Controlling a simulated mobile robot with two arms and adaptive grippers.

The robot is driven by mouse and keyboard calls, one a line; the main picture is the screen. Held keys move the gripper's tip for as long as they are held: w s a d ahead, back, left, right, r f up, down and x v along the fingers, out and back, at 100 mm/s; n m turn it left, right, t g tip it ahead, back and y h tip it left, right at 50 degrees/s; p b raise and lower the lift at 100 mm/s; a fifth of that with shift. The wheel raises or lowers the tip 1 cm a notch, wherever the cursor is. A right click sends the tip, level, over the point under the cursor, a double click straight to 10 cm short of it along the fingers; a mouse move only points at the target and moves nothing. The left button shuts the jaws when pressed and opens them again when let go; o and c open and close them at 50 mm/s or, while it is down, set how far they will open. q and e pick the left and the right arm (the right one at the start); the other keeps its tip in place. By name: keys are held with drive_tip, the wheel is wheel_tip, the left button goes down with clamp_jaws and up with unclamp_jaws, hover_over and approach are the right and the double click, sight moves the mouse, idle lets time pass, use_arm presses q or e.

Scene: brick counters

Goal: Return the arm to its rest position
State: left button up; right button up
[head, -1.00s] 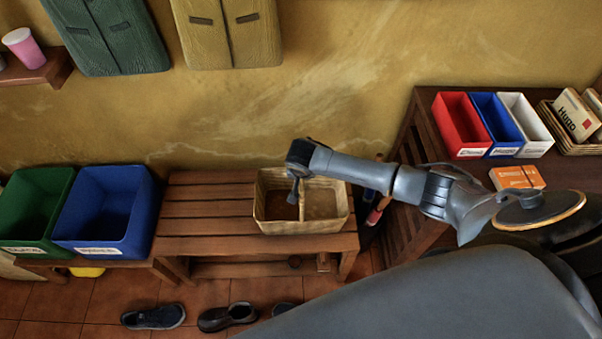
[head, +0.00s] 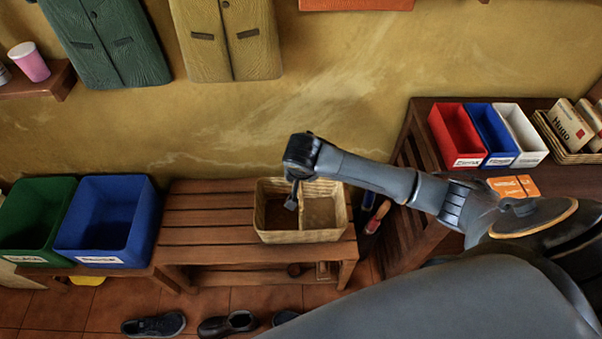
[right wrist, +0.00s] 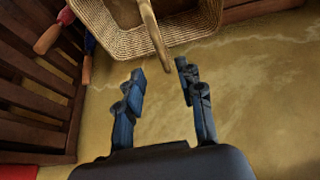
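My right arm reaches in from the right in the head view. Its gripper (head: 292,202) hangs over the left part of a two-part wicker basket (head: 300,237) on the wooden bench; I cannot tell its exact height above it. In the right wrist view the two fingers of this gripper (right wrist: 160,78) are spread apart with nothing held between them. The basket's rim and divider (right wrist: 151,30) show just beyond the fingertips. My left gripper is not in view.
Green (head: 35,228) and blue (head: 108,220) bins stand left of the slatted bench (head: 205,235). A dark table at right holds red (head: 455,135), blue and white boxes, and an orange packet (head: 513,187). Shoes (head: 155,325) lie on the floor. Coats hang on the wall.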

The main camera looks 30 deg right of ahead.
drive_tip(key=shift+s+r, duration=0.2)
drive_tip(key=shift+r, duration=0.2)
drive_tip(key=shift+a, duration=0.1)
